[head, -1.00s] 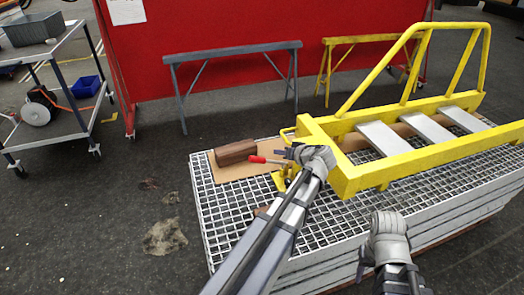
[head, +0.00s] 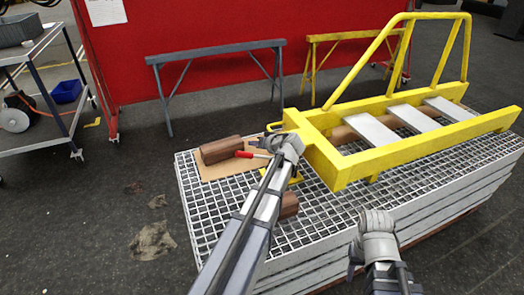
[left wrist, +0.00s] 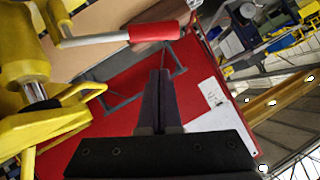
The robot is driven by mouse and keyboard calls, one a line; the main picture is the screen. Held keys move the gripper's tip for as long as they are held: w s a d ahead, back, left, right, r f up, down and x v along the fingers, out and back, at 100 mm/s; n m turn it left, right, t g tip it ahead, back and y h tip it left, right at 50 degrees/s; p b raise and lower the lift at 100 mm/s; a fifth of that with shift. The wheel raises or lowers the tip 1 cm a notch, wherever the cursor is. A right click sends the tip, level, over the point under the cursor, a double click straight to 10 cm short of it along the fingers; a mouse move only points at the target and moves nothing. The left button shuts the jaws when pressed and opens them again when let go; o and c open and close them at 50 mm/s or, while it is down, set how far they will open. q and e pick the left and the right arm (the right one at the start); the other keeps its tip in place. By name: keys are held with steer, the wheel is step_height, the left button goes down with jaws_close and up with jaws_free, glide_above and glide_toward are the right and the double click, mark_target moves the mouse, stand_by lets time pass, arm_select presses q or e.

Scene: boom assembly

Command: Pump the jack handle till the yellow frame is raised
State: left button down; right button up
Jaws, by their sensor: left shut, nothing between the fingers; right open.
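The yellow frame (head: 405,152), with grey cross plates, rests over the grated platform. The jack stands at its near left end; its yellow body and bright rod show in the left wrist view (left wrist: 22,65). The jack handle's red grip (head: 244,154) sticks out left, and its grey bar and red grip show in the left wrist view (left wrist: 154,31). My left gripper (head: 262,144) is shut and empty close to the handle; its fingers (left wrist: 158,78) appear apart from the grip in the wrist picture. My right gripper (head: 356,258) is open and empty near the platform's front edge.
A brown block (head: 219,149) lies on a tan board (head: 209,171) at the platform's left corner. Another brown block (head: 290,206) is partly behind my left arm. Grey (head: 218,56) and yellow (head: 352,38) trestles stand behind. A cart (head: 35,140) is at left.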

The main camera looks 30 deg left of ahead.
arm_select(q)
steer(key=f+b, duration=0.1)
steer(key=a+f+b, duration=0.2)
steer(key=shift+s+f, duration=0.3)
steer(key=shift+f, duration=0.1)
steer(key=s+f+n+t+h+b, duration=0.1)
steer(key=f+b, duration=0.1)
steer(key=a+f+n+t+h+b, duration=0.1)
steer(key=f+b, duration=0.2)
steer(key=s+a+f+n+t+b, duration=0.1)
steer(key=f+b, duration=0.1)
steer(key=f, duration=0.1)
steer(key=shift+s+a+f+h, duration=0.2)
steer(key=shift+s+h, duration=0.1)
steer(key=shift+h, duration=0.1)
steer(key=shift+s+f+b, duration=0.1)
steer(key=shift+f+b, duration=0.45)
steer(key=shift+b, duration=0.25)
steer(key=shift+r, duration=0.1)
